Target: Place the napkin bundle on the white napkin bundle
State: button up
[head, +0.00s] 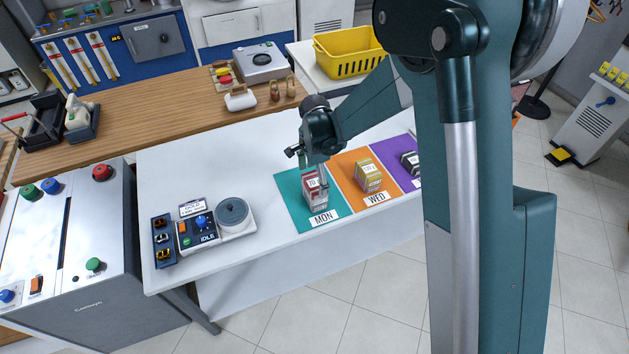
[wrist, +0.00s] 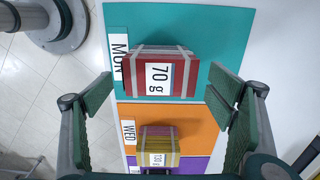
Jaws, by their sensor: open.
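My gripper (head: 314,168) is open above the teal MON mat (head: 290,188). A red bundle (head: 310,194) with pale bands stands on that mat. In the wrist view the red bundle (wrist: 134,75), labelled 70 g, lies between and beyond the spread fingers, not visibly gripped. A yellow bundle (head: 368,176) stands on the orange WED mat (head: 351,160); its wrist-view label (wrist: 155,159) seems to read 130 g. A dark bundle with a white label (head: 410,162) is on the purple mat (head: 390,149), partly hidden by my arm. I cannot make out a white bundle.
A scale with a round plate (head: 232,211) and a small tray (head: 163,240) stand left on the white table (head: 200,160). The table is clear between scale and mats. A wooden counter (head: 165,100) runs behind. A yellow basket (head: 345,53) stands farther back.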

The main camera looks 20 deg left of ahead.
aim_at(315, 182)
notch_tip(315, 182, up, 11)
dwell(0.6)
jog(key=shift+f, duration=0.1)
dwell(0.4)
dwell(0.3)
jog(key=s+d+r+n+t, duration=0.1)
jog(key=d+r, duration=0.5)
jog(key=d, duration=0.3)
jog(key=s+d+r+n+t+y, duration=0.1)
jog(key=s+d+r+n, duration=0.1)
jog(key=d+r, duration=0.55)
jog(key=s+d+r+n+t, duration=0.1)
jog(key=d+r, duration=0.3)
jog(key=d, duration=0.6)
jog(key=s+d+r+n+t, duration=0.1)
jog(key=s+d+n+t, duration=0.1)
jog(key=s+d, duration=0.7)
jog(key=s+d+r+n+t+h, duration=0.1)
jog(key=s+d+n+t, duration=0.1)
jog(key=s+d, duration=0.7)
jog(key=d+n, duration=0.1)
jog(key=d, duration=0.4)
jog(key=shift+d, duration=0.15)
